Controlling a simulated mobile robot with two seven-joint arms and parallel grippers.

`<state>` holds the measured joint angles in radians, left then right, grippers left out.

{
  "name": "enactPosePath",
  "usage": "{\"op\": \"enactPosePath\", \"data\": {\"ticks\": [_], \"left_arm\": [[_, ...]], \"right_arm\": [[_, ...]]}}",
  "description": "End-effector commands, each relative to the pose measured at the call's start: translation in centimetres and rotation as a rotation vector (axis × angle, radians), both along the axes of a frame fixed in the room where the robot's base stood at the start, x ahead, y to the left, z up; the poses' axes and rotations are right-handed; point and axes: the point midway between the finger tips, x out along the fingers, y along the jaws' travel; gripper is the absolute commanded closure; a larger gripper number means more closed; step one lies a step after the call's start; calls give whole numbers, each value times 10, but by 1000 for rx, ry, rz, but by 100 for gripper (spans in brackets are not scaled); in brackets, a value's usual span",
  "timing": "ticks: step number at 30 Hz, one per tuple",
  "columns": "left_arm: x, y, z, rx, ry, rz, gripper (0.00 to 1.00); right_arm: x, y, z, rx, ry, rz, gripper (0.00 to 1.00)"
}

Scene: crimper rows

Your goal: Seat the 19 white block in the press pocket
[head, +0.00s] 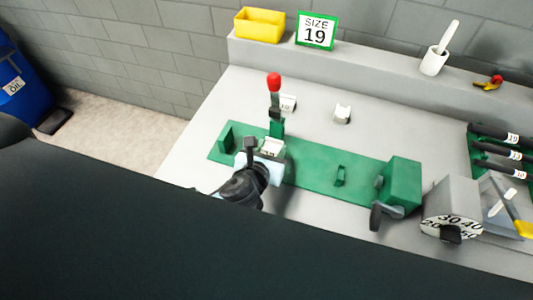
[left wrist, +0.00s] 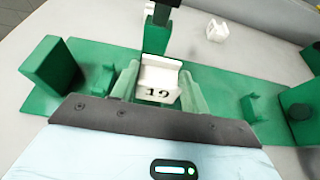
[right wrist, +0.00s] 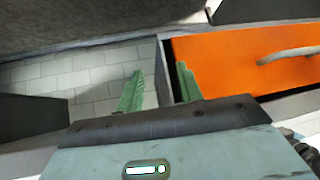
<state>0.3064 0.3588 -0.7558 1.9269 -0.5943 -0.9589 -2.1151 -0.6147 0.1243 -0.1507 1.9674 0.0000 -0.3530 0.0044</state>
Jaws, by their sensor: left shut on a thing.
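The white block marked 19 (left wrist: 160,80) is between the green fingers of my left gripper (left wrist: 158,92), which is shut on it. In the head view the block (head: 271,148) shows at the tip of my left gripper (head: 268,156), over the left part of the green press base (head: 310,182), just in front of the red-knobbed lever (head: 274,95). Whether the block touches the press pocket is hidden by the fingers. My right gripper (right wrist: 160,88) is open and empty, away from the bench top, facing the floor and an orange drawer.
Two other white blocks stand behind the press, one by the lever (head: 288,103) and one to its right (head: 342,114). A size 19 sign (head: 316,31) and yellow bin (head: 260,25) sit on the ledge. A dial box (head: 452,208) and black-handled tools (head: 495,150) are at right.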

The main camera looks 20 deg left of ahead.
Motion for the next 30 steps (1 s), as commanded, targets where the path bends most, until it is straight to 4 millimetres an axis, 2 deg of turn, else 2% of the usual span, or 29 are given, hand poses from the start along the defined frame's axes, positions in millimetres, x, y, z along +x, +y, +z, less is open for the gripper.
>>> {"op": "enactPosePath", "data": {"ticks": [5, 9, 12, 25, 26, 30], "left_arm": [[7, 13, -1, 3, -1, 2, 83], [5, 11, -27, -2, 7, 1, 83], [5, 11, -36, 0, 4, 0, 83], [6, 11, -38, 0, -1, 0, 83], [6, 11, -39, 0, -1, 0, 54], [6, 11, -38, 0, -1, 0, 35]], "right_arm": [[1, 0, 1, 0, -2, -1, 64], [-7, 0, -8, 1, 19, -1, 64], [-9, 1, -11, 2, 27, -3, 64], [-7, 4, -8, 10, 21, -9, 64], [-7, 4, -8, 10, 22, -9, 64], [-7, 4, -8, 10, 21, -9, 64]]}}
